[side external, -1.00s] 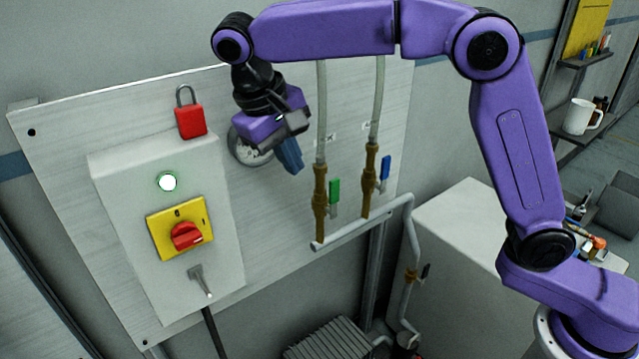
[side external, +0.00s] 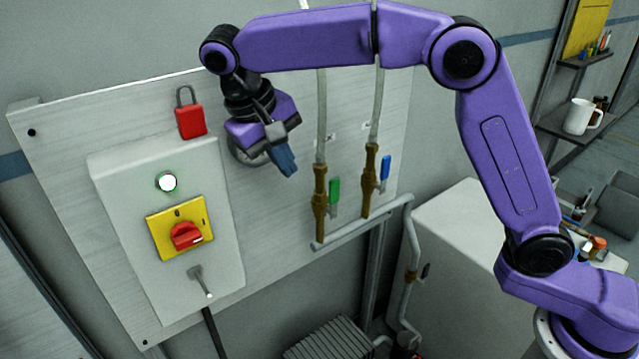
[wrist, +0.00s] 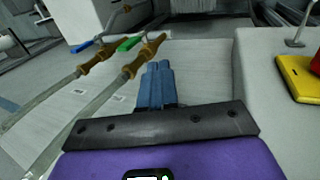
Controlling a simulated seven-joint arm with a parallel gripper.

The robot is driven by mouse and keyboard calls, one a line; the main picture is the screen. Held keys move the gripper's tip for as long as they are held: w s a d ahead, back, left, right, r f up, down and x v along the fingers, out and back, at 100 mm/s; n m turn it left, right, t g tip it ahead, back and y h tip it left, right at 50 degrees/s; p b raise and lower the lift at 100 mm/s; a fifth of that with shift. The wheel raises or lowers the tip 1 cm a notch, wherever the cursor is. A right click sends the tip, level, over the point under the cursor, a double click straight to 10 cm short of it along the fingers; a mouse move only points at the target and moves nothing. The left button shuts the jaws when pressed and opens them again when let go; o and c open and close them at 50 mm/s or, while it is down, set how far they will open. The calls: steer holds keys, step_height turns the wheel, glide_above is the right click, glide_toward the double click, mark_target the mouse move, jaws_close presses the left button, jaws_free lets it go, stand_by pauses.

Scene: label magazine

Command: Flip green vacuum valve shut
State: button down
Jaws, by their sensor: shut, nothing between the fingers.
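The green valve handle (side external: 334,190) stands upright beside the brass body of the left pipe (side external: 319,200) on the wall panel. It also shows in the wrist view (wrist: 130,43), at the upper left, left of my blue fingertips. My gripper (side external: 289,171) is shut and empty, with its blue fingers together and angled down. It is left of the green handle and a little higher in the side view, apart from it. In the wrist view, my fingers (wrist: 158,66) are apart from the handle too. No part of the green handle is hidden by my gripper.
A matching valve with a blue handle (side external: 385,167) is close to the right. A round gauge (side external: 240,152) is partly hidden behind my gripper. Left of it are a red padlock (side external: 190,115) and a grey box (side external: 120,210) with a yellow-and-red switch (side external: 180,228).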

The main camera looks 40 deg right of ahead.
steer(key=x, duration=0.7)
glide_above(329, 202)
steer(key=a, duration=0.2)
steer(key=shift+a+f, duration=0.15)
steer(key=shift+f, duration=0.4)
steer(key=shift+d+r+y, duration=0.1)
steer(key=shift+d+y, duration=0.2)
steer(key=shift+y, duration=0.1)
